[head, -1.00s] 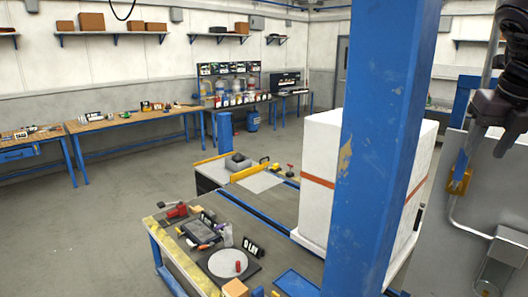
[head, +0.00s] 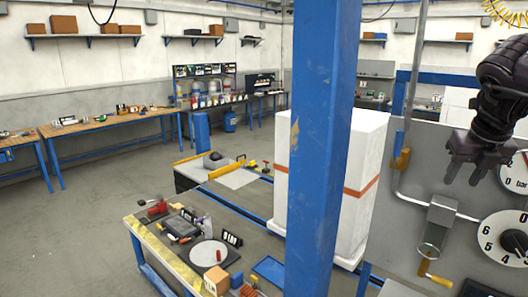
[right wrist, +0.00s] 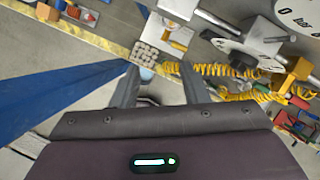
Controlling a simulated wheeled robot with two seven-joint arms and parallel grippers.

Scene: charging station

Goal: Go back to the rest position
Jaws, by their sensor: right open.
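My right gripper (head: 467,172) is at the right of the head view, in front of the grey panel (head: 408,205), with its fingers pointing down. In the right wrist view its two fingers (right wrist: 158,88) are spread apart with nothing between them. My left gripper is not in any view.
A blue post (head: 322,150) stands close in the middle, with a white wrapped stack (head: 375,145) behind it. Round gauges (head: 502,238) and a yellow-handled valve (head: 437,278) are on the panel near my right gripper. A workbench (head: 160,240) with tools stands at lower left. Open floor (head: 85,230) lies farther left.

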